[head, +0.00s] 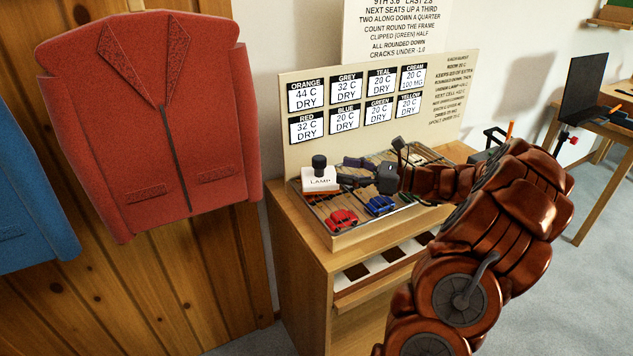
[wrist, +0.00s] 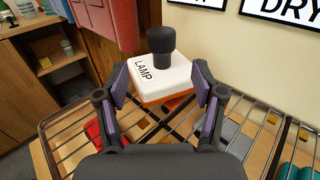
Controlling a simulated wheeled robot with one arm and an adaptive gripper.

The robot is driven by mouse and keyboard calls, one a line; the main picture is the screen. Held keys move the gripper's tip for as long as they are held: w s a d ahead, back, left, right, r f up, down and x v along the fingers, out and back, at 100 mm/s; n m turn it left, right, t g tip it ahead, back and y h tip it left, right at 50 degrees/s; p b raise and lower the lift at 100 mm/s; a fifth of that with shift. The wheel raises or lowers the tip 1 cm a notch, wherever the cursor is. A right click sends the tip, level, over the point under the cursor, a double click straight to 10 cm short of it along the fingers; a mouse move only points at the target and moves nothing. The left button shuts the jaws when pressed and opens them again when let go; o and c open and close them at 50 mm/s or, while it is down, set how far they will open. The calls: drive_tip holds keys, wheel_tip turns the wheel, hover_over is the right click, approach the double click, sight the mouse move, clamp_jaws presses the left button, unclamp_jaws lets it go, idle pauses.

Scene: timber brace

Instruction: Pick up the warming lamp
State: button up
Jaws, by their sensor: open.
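The warming lamp (head: 319,180) is a white box with an orange lower edge, a dark round knob on top and a LAMP label. It rests at the left end of the wire rack (head: 352,236) on the wooden cabinet. In the wrist view the lamp (wrist: 160,80) is straight ahead, and its near part lies between the fingers. My gripper (wrist: 160,88) is open, with one purple-padded finger on each side of the lamp. I cannot tell whether either pad touches it. In the head view my gripper (head: 350,181) reaches the lamp from the right.
Red (head: 342,218) and blue (head: 380,205) pieces lie under the rack wires. A sign board (head: 300,140) with temperature cards stands close behind the rack. A red jacket (head: 160,120) hangs at the left. A desk (head: 600,130) stands far right, with open floor before it.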

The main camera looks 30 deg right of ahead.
sight(319, 164)
drive_tip(key=shift+x, duration=3.8)
drive_tip(key=shift+d+r, duration=0.1)
clamp_jaws()
